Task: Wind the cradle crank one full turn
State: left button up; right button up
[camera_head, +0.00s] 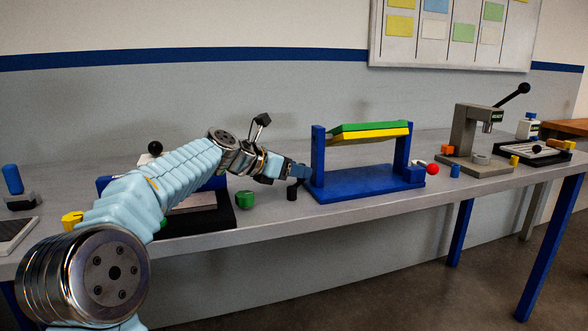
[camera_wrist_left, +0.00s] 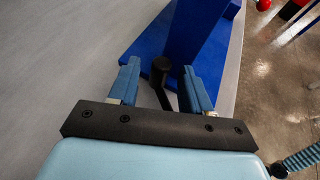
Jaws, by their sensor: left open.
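The cradle has a blue base (camera_head: 368,186) and two blue posts, with a tilted green and yellow board (camera_head: 368,131) between them. Its black crank (camera_head: 292,190) is on the outer side of the left post, low near the tabletop. My left gripper (camera_head: 300,172) comes in from the left beside that post. In the left wrist view my left gripper (camera_wrist_left: 161,84) is open, one blue finger on each side of the black crank handle (camera_wrist_left: 160,68). Gaps show between the handle and both fingers. The blue cradle frame (camera_wrist_left: 192,38) is just beyond. My right gripper is not in view.
The long grey table (camera_head: 270,226) has its front edge close to the cradle. A green part (camera_head: 245,199) and a black tray stand left of the crank. A red ball (camera_head: 433,168) and a grey press (camera_head: 463,133) are to the right.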

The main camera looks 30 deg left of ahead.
pick_arm(q)
jog(key=shift+c, duration=0.4)
grip_shut()
jog(key=m+h+p, duration=0.1)
jog(key=g+h+p, duration=0.1)
jog(key=m+p, duration=0.1)
jog(key=p, duration=0.1)
jog(key=shift+w+d+r+m+h, duration=0.15)
jog(key=shift+d+r+m+h, duration=0.15)
jog(key=shift+d+r+h, duration=0.1)
jog(key=shift+d+f+m+g+h, duration=0.15)
jog(key=shift+f+m+g+h, duration=0.1)
jog(key=shift+m+g+h, duration=0.3)
jog(key=shift+d+f+m+g+h, duration=0.15)
jog(key=shift+d+m+g+h, duration=0.05)
jog(key=shift+m+g+h, duration=0.3)
jog(key=shift+o, duration=0.4)
grip_release()
